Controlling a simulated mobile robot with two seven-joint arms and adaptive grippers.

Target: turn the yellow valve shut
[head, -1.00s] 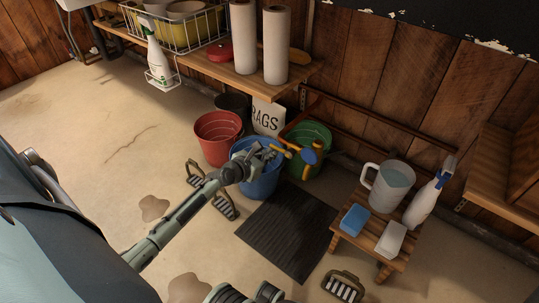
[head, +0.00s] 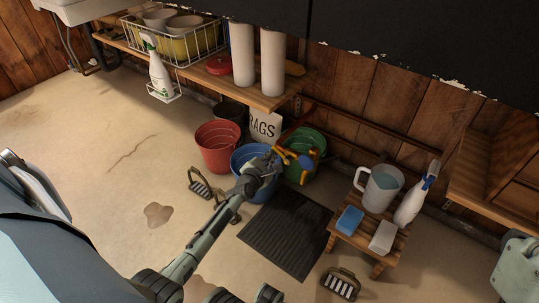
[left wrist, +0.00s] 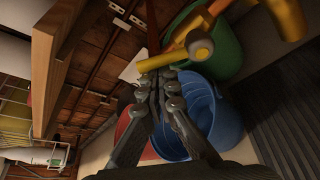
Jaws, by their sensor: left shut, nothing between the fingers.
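The yellow valve (head: 290,157) stands above the buckets in the head view, with a blue part beside it. In the left wrist view the yellow valve (left wrist: 196,43) fills the upper middle, a bar of it reaching left and down towards my fingertips. My left gripper (head: 274,161) is shut and empty, just left of the valve. In the left wrist view the left gripper's fingertips (left wrist: 154,76) lie right by the bar's end; I cannot tell whether they touch. The gripper hides part of the valve in the head view.
Red (head: 218,148), blue (head: 243,158) and green (head: 318,139) buckets stand around and below the valve. A shelf (head: 233,88) with paper rolls is behind. A stool (head: 347,236) with jug, sponges and spray bottle is at right. The black mat (head: 288,236) lies clear in front.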

